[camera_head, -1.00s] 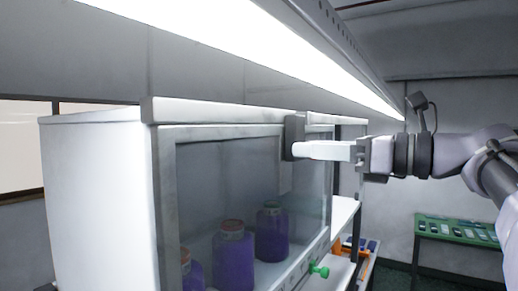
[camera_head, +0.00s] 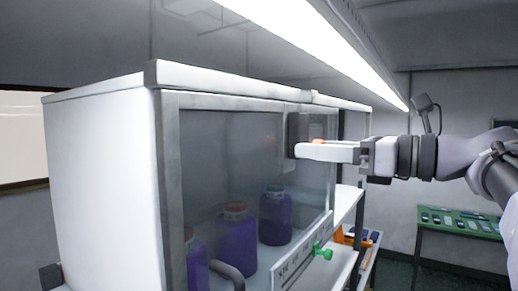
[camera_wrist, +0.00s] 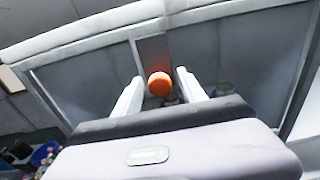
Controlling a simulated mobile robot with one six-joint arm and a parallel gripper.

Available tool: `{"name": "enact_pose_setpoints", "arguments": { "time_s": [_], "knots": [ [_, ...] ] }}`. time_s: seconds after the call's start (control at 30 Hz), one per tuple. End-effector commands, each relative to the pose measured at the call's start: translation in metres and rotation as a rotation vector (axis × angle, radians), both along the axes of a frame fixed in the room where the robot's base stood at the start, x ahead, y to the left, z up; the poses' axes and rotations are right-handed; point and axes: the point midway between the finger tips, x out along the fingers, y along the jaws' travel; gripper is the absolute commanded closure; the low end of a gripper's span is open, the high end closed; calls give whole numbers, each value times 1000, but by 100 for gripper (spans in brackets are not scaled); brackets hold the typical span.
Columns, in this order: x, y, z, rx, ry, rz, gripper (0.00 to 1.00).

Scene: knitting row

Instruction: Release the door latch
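A glass-fronted white cabinet (camera_head: 100,165) fills the left of the head view. A dark latch plate (camera_head: 298,128) sits high on its front frame. A round orange knob (camera_wrist: 159,84) stands out from the plate in the wrist view; a sliver of it (camera_head: 318,140) shows above my finger in the head view. My gripper (camera_head: 296,151) reaches in from the right. In the wrist view its two white fingers (camera_wrist: 158,88) are apart, one on each side of the knob, with visible gaps. I cannot tell how deep the knob sits between them.
Purple bottles with coloured lids (camera_head: 276,216) stand behind the glass. A grey curved handle (camera_head: 228,270) and a green knob (camera_head: 323,251) show lower on the front. A green-topped table (camera_head: 460,220) stands at the right. A lit strip lamp (camera_head: 320,45) runs overhead.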

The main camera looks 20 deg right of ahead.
Motion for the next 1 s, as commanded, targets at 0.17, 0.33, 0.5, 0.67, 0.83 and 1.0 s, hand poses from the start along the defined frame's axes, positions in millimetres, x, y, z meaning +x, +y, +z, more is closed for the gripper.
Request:
{"name": "enact_pose_setpoints", "arguments": {
  "time_s": [0.17,0.33,0.5,0.67,0.83,1.0],
  "knots": [
    [-11,-10,-1,-1,-1,-3,52],
    [-47,-39,-3,1,1,-8,52],
    [-92,-74,-4,0,1,-8,52],
    [-122,-97,-3,-3,2,-5,52],
    [-136,-106,-1,-1,0,-1,52],
    [-138,-107,0,-1,1,-1,52]
  ]
}}
